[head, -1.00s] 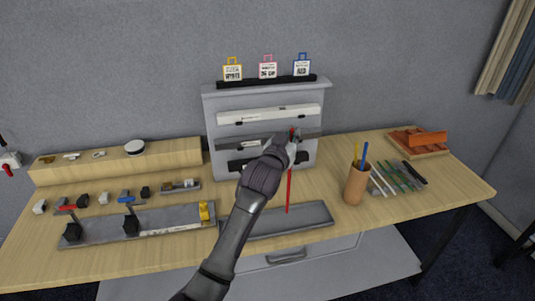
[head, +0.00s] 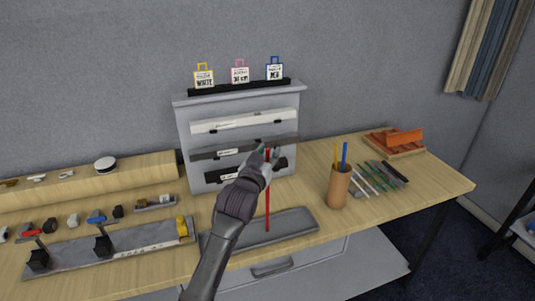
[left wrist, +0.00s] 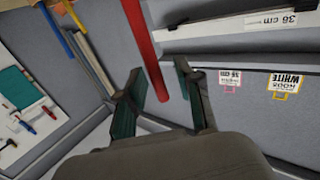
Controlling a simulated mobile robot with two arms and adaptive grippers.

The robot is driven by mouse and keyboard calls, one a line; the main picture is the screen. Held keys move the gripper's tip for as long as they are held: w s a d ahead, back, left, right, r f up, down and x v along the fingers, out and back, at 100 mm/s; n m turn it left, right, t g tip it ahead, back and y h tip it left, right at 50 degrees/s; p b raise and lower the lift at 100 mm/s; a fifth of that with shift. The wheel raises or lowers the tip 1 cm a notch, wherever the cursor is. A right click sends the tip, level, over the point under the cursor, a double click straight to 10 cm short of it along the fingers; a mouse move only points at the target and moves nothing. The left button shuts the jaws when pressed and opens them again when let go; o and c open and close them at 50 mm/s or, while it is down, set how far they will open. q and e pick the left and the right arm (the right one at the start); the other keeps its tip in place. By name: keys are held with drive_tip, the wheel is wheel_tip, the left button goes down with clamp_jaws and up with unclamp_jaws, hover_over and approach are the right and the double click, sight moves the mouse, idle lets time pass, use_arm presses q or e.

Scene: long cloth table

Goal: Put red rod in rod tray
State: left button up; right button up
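The red rod (head: 267,208) is upright, its lower end over the middle of the long grey tray (head: 300,220) on the table. I cannot tell whether it touches the tray. My left gripper (head: 269,155) is at the rod's upper end. In the left wrist view the fingers (left wrist: 158,90) are apart, with the red rod (left wrist: 145,50) between them and a gap showing on each side. The gripper and forearm hide part of the grey tray. My right gripper is not in view.
A grey rack (head: 186,130) with label cards stands behind. To the right are a brown cup (head: 339,188) with rods, several loose rods (head: 370,178) and an orange holder (head: 398,140). A grey fixture strip (head: 130,240) lies left.

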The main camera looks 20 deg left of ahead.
use_arm(q)
drive_tip(key=s+b, duration=0.3)
drive_tip(key=s, duration=0.8)
drive_tip(key=shift+s+a, duration=0.3)
drive_tip(key=shift+s, duration=0.1)
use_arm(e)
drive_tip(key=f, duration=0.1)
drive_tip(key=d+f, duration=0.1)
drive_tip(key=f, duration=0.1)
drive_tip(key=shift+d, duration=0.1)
